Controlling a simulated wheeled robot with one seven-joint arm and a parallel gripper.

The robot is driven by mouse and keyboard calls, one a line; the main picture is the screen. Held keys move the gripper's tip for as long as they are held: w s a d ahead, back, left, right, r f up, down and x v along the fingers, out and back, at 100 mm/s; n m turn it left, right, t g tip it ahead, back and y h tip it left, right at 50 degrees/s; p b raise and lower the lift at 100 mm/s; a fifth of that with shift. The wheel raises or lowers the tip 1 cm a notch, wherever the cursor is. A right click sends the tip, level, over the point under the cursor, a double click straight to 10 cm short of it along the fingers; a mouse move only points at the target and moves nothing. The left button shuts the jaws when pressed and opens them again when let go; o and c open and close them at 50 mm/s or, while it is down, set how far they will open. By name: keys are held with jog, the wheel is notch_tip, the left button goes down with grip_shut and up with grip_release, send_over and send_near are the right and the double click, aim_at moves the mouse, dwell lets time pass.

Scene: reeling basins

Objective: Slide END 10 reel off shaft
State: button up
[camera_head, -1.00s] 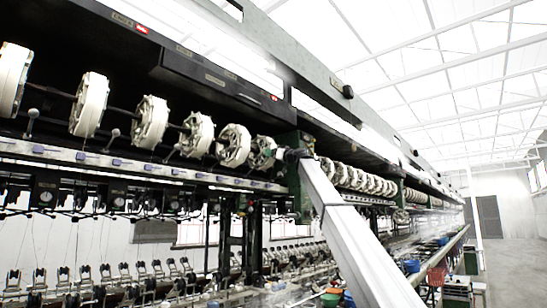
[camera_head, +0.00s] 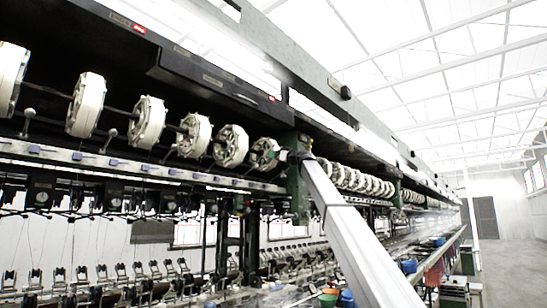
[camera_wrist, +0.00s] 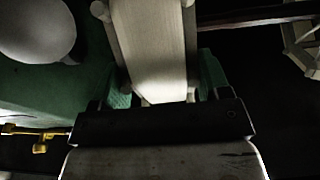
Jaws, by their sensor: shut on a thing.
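The end reel (camera_head: 265,153) is the pale reel at the right end of the near row, beside a green post (camera_head: 299,175). My gripper (camera_head: 284,156) is at its right side. In the wrist view the pale band of the reel (camera_wrist: 158,45) stands between the two fingers, and green pads show at both its edges; my gripper (camera_wrist: 160,92) is shut on it. A dark shaft (camera_wrist: 255,15) runs from the reel to the right. Whether the reel's hub still sits on the shaft is hidden.
The neighbouring reel (camera_head: 231,146) hangs to the left on the same line, and its edge shows in the wrist view (camera_wrist: 302,45). A green housing (camera_wrist: 45,90) with a pale round part (camera_wrist: 38,25) lies close on the left. The aisle (camera_head: 500,265) is clear.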

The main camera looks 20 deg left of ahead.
jog(key=w+d, duration=0.3)
jog(key=w, duration=0.5)
jog(key=shift+d, duration=0.15)
jog(key=f+v, duration=0.2)
jog(key=v, duration=1.4)
jog(key=a+f+v, duration=0.1)
jog(key=f+v, duration=0.2)
jog(key=v, duration=1.3)
jog(key=shift+w, duration=0.3)
jog(key=shift+d, duration=0.1)
